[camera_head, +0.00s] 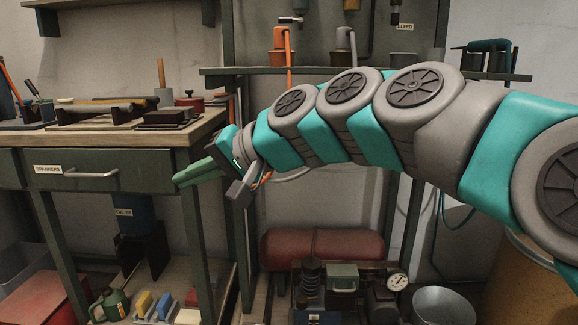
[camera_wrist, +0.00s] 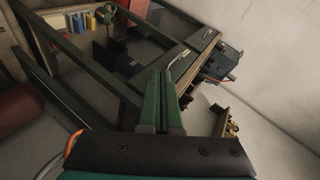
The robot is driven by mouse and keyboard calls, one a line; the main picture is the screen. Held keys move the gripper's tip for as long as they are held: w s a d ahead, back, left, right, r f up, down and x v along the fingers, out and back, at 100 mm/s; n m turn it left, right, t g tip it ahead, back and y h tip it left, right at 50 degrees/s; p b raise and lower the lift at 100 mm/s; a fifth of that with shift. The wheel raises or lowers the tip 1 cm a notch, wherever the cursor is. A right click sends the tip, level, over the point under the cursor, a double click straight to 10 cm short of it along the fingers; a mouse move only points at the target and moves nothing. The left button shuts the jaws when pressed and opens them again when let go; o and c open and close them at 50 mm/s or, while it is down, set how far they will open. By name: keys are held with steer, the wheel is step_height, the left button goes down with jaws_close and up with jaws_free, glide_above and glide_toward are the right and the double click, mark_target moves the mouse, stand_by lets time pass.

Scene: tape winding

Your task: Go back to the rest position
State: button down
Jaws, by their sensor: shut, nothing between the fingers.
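My gripper (camera_head: 192,174) shows in the head view at the end of my teal and grey arm, which reaches in from the right. Its green fingers point left, in front of the right side of the workbench (camera_head: 140,144). In the wrist view, the two green fingers of my gripper (camera_wrist: 163,80) lie side by side, shut and empty. The gripper appears apart from the bench, though the exact gap is hard to judge.
The bench has a drawer with a handle (camera_head: 92,173) and tools on top. A red tank (camera_head: 322,249) and a compressor with a gauge (camera_head: 397,281) stand below. A metal bucket (camera_head: 443,305) is at lower right. A shelf (camera_head: 340,71) runs behind my arm.

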steer(key=s+d+f+g+h, duration=0.1)
steer(key=s+d+f+h, duration=0.2)
steer(key=s+d+f, duration=0.5)
steer(key=s+d+f+g+h, duration=0.2)
steer(key=s+d+f+h, duration=0.1)
steer(key=d+f, duration=0.55)
steer(key=s+d+f+g+h, duration=0.1)
steer(key=s+d+f+h, duration=0.2)
steer(key=s+d+f, duration=0.55)
steer(key=s+d+f+g+h+p, duration=0.1)
steer(key=s+d+f+g+h, duration=0.15)
steer(key=s+d+f, duration=0.4)
step_height(320, 180, up, 11)
steer(key=p, duration=1.1)
steer(key=shift+a, duration=0.35)
steer(key=shift+s+h, duration=0.1)
steer(key=shift+h, duration=0.15)
